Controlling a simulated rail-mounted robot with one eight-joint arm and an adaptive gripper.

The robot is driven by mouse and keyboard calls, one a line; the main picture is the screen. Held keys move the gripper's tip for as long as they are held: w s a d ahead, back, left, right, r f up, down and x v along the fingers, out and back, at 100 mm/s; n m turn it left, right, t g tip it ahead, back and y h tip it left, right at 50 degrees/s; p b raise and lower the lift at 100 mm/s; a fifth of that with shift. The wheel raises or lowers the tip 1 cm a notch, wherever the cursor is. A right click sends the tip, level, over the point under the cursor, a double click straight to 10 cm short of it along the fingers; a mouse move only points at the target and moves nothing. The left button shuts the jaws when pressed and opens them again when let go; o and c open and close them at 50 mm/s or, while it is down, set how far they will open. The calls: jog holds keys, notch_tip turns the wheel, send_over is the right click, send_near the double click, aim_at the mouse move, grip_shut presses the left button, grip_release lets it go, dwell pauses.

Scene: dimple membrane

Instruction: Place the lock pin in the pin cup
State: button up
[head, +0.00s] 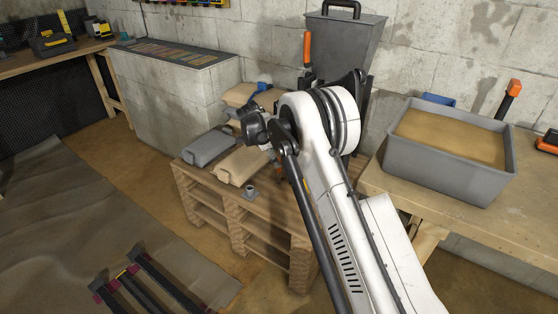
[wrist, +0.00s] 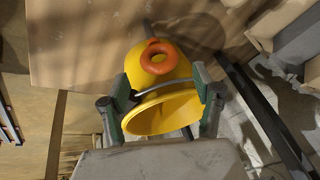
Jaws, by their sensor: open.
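In the wrist view, my gripper (wrist: 162,92) is open, with one finger on each side of a yellow funnel-shaped part (wrist: 155,112). An orange ring (wrist: 159,57) stands out from the yellow part's narrower end, just beyond the fingertips. It may be the lock pin's handle, but no pin shaft shows. I cannot tell whether the fingers touch the yellow part. In the head view, a small grey cup-like piece (head: 251,192), possibly the pin cup, stands on the front of the wooden pallet stack (head: 243,222). My arm hides much of the area behind it, and the fingers are not clear there.
Grey and tan bags (head: 207,147) lie on the pallets. A grey hopper (head: 345,45) stands behind my arm. A grey bin of sand (head: 448,155) sits on the right bench. Dark rails (head: 145,280) lie on the floor mat at front left.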

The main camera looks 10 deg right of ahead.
jog(key=s+d+r+n, duration=0.1)
jog(key=s+r+n, duration=0.1)
jog(key=s+r, duration=0.35)
jog(key=s+d+r+n+y+p, duration=0.1)
jog(key=s+r, duration=0.1)
jog(key=r, duration=0.7)
jog(key=s+d+r+n, duration=0.2)
jog(key=s+r, duration=0.1)
jog(key=r, duration=0.4)
jog(key=s+d+r+n+t+y, duration=0.1)
jog(key=s+d+r+n, duration=0.1)
jog(key=s+r, duration=0.4)
jog(key=s+d+r+n+t+y, duration=0.1)
jog(key=s+d+r+n, duration=0.15)
jog(key=s, duration=0.55)
jog(key=s+d+f+n+t+y, duration=0.1)
jog(key=s+n, duration=0.7)
jog(key=s, duration=2)
jog(key=shift+s+d+f+t, duration=0.3)
jog(key=shift+d+f+t, duration=0.5)
jog(key=shift+d, duration=0.3)
jog(key=shift+s+f, duration=0.3)
jog(key=shift+s, duration=0.05)
jog(key=shift+c, duration=1.3)
